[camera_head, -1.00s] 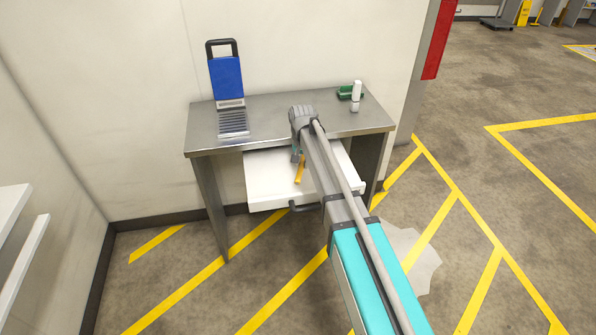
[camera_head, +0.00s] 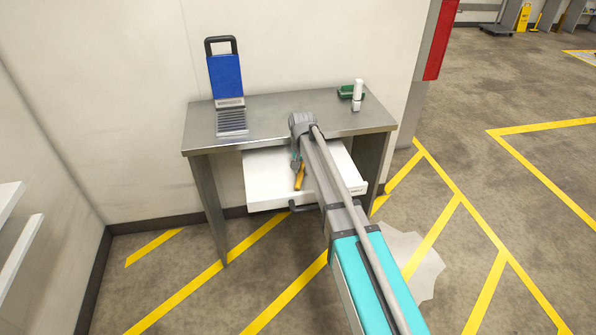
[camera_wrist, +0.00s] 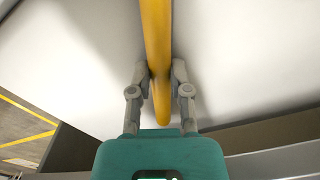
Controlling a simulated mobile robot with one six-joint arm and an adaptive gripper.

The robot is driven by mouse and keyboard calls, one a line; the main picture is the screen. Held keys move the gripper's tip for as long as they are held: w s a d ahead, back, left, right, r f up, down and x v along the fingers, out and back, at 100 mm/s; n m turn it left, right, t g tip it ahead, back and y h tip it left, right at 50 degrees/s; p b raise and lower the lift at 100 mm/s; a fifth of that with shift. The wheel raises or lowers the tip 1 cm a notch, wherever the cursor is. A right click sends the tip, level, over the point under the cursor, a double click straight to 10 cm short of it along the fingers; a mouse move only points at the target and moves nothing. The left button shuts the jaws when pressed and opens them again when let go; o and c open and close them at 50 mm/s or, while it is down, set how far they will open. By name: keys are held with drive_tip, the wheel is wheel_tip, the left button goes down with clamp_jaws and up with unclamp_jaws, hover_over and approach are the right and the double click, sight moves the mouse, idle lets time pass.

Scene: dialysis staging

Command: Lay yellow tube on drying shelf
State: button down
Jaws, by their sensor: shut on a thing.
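The yellow tube (camera_wrist: 157,40) runs between the two fingers of my gripper (camera_wrist: 160,78) in the wrist view, and the fingers are shut on it. In the head view the yellow tube (camera_head: 300,178) shows just left of my arm, over the open white drawer (camera_head: 270,193) under the metal table. My gripper (camera_head: 296,160) is partly hidden by my arm there. White shelf edges (camera_head: 20,245) show at the far left of the head view; I cannot tell whether they are the drying shelf.
On the metal table (camera_head: 270,112) stand a blue panel with a handle (camera_head: 226,77), a white bottle (camera_head: 358,92) and a green object (camera_head: 345,92). The drawer front has a dark handle (camera_head: 300,208). The floor left of the table is clear.

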sight(302, 170)
drive_tip(key=shift+f, duration=0.15)
drive_tip(key=c, duration=0.6)
unclamp_jaws()
drive_tip(key=shift+r, duration=0.25)
wheel_tip(302, 170, up, 12)
drive_tip(key=p, duration=1.2)
idle(0.4)
drive_tip(key=shift+n, duration=0.6)
drive_tip(key=s+d, duration=0.7)
drive_tip(key=s, duration=0.1)
drive_tip(key=s+d, duration=0.7)
drive_tip(key=s, duration=0.2)
drive_tip(key=s+d, duration=0.7)
drive_tip(key=s, duration=0.1)
drive_tip(key=shift+s+d, duration=0.3)
drive_tip(key=shift+d, duration=0.1)
